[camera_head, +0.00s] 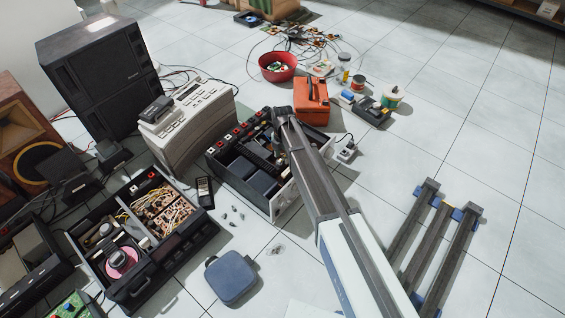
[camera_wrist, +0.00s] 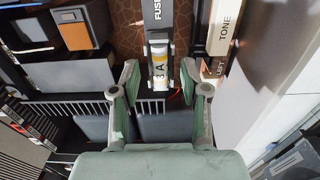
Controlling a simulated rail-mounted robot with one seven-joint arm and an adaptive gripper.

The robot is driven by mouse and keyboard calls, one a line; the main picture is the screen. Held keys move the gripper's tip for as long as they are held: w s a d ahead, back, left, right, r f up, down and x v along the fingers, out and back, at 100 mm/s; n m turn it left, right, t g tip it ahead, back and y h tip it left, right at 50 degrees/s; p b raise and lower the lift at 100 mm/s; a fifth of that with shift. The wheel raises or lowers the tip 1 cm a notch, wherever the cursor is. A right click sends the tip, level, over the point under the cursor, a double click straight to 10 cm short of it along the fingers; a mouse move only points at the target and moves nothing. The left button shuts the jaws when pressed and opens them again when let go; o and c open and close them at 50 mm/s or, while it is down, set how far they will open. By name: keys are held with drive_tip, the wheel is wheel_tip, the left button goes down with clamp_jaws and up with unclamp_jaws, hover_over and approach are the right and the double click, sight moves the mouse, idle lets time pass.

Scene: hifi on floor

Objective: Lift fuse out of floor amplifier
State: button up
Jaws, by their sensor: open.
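The open amplifier (camera_head: 222,160) stands on the floor mid-picture in the head view, with my arm reaching over it. In the wrist view the fuse (camera_wrist: 160,66) is a light cylinder with yellow bands and the marking "3 A". It sits upright in the picture in a holder below a dark block lettered "FUSE". My gripper (camera_wrist: 160,78) is open, with one green fingertip to the left of the fuse and one to the right. Gaps show on both sides, and nothing is held. In the head view my arm hides the fuse and fingertips.
A block marked "TONE" (camera_wrist: 225,30) stands close to the right finger. Dark boxes lie to the left and below inside the amplifier. An orange case (camera_head: 311,103) stands just behind the amplifier. A second open unit (camera_head: 185,248) is at front left.

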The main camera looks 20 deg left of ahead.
drive_tip(key=shift+f, duration=0.15)
clamp_jaws()
wheel_tip(320, 180, up, 20)
drive_tip(key=p, duration=0.8)
wheel_tip(320, 180, up, 5)
drive_tip(key=p, duration=0.4)
hover_over(282, 158)
drive_tip(key=shift+w, duration=0.1)
drive_tip(key=shift+d, duration=0.1)
idle(0.3)
